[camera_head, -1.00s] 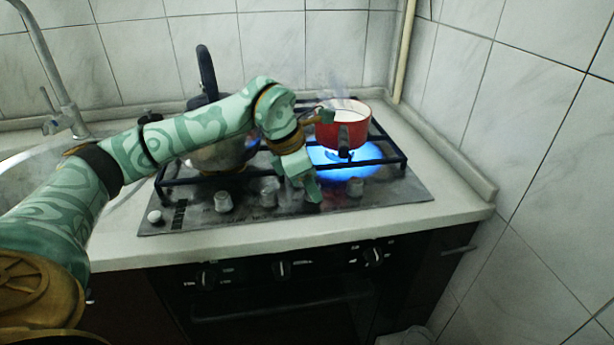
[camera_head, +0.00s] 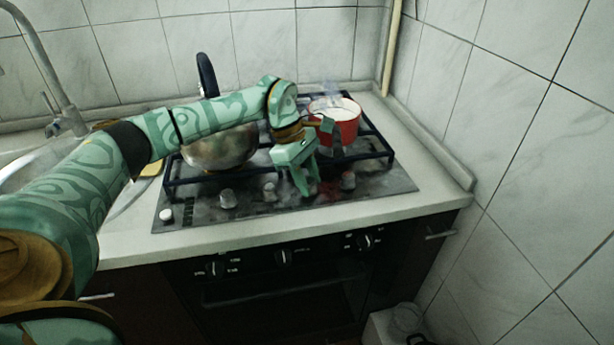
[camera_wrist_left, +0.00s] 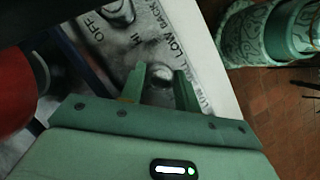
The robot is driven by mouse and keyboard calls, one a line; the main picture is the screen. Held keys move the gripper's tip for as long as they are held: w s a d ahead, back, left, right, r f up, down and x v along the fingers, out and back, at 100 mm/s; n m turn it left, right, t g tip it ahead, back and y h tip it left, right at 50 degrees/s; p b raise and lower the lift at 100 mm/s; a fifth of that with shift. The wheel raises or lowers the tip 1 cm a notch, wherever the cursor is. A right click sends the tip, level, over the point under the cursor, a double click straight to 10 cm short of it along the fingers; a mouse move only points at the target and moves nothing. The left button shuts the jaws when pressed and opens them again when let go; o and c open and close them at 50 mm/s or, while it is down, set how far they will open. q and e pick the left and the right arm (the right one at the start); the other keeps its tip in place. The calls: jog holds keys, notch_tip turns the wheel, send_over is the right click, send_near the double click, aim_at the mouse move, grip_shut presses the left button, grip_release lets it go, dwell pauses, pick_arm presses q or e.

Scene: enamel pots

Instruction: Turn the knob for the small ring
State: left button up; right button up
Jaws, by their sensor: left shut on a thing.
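My left gripper (camera_head: 307,190) reaches down to the front of the hob (camera_head: 250,214), right of centre. In the left wrist view its two fingers (camera_wrist_left: 162,82) are on either side of a round metal knob (camera_wrist_left: 159,74), shut on it. Printed OFF, HI and LOW marks show on the panel near the knobs. In the head view the fingers mostly hide this knob. Another knob (camera_head: 348,180) stands to its right, and others (camera_head: 227,198) to its left. A red pot (camera_head: 340,127) with pale contents steams on the back right grate. No blue flame shows under it.
A metal kettle (camera_head: 215,149) with a dark upright handle stands on the left grate, behind my left forearm. A sink (camera_head: 70,180) with a tap is at the left. A tiled wall (camera_head: 520,130) closes off the right side.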

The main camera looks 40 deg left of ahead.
pick_arm(q)
jog(key=shift+m, duration=0.3)
pick_arm(e)
jog(key=shift+r, duration=0.1)
pick_arm(q)
jog(key=o, duration=1)
jog(key=p+v, duration=0.1)
jog(key=v, duration=0.4)
jog(key=p+v, duration=0.2)
jog(key=v, duration=0.3)
jog(key=p+v, duration=0.1)
jog(key=v, duration=0.5)
jog(key=shift+w+r+p, duration=0.15)
jog(key=shift+w+p, duration=0.1)
jog(key=shift+p, duration=0.1)
pick_arm(e)
jog(key=shift+t, duration=0.3)
jog(key=r, duration=0.1)
jog(key=w+r, duration=0.1)
jog(key=r, duration=0.2)
jog(key=shift+w+r, duration=0.15)
jog(key=shift+w, duration=0.25)
